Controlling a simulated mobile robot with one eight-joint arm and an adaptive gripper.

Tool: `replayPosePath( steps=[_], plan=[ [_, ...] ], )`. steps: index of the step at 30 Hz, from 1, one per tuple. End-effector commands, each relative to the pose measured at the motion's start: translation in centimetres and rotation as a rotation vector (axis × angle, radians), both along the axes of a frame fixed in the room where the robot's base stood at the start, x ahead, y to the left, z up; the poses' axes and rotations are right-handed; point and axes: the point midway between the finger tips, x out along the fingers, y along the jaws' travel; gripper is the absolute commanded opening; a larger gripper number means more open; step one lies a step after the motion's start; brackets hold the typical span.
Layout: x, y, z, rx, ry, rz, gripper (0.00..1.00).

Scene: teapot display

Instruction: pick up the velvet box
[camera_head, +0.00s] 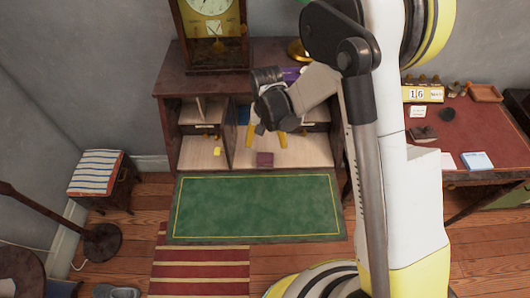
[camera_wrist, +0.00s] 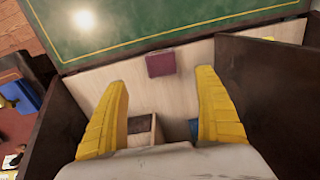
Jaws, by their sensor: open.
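A small dark red box (camera_head: 264,159), which looks like the velvet box, lies on the light wooden shelf floor of the cabinet, near its front edge. In the wrist view the velvet box (camera_wrist: 161,64) is beyond my fingertips, between their lines and close to the green panel. My gripper (camera_head: 265,136) is over the cabinet opening, its yellow fingers pointing at the shelf. In the wrist view my gripper (camera_wrist: 160,75) is open and empty, the two fingers wide apart. The box is not touched by either finger.
A green fold-down panel (camera_head: 255,208) lies in front. A small yellow object (camera_head: 217,151) lies in the left compartment. A clock (camera_head: 212,35) stands on top. A red-topped desk (camera_head: 465,130) is at right.

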Motion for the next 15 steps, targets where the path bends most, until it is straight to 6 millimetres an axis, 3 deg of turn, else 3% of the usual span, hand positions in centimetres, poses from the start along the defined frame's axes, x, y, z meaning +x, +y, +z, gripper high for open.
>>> replayPosePath(
  steps=[9, 15],
  plan=[
    [0.0, 0.1, -4.7, -0.001, 0.003, 0.000, 0.81],
    [0.0, 0.1, -6.4, -0.001, 0.002, 0.000, 0.81]
  ],
)
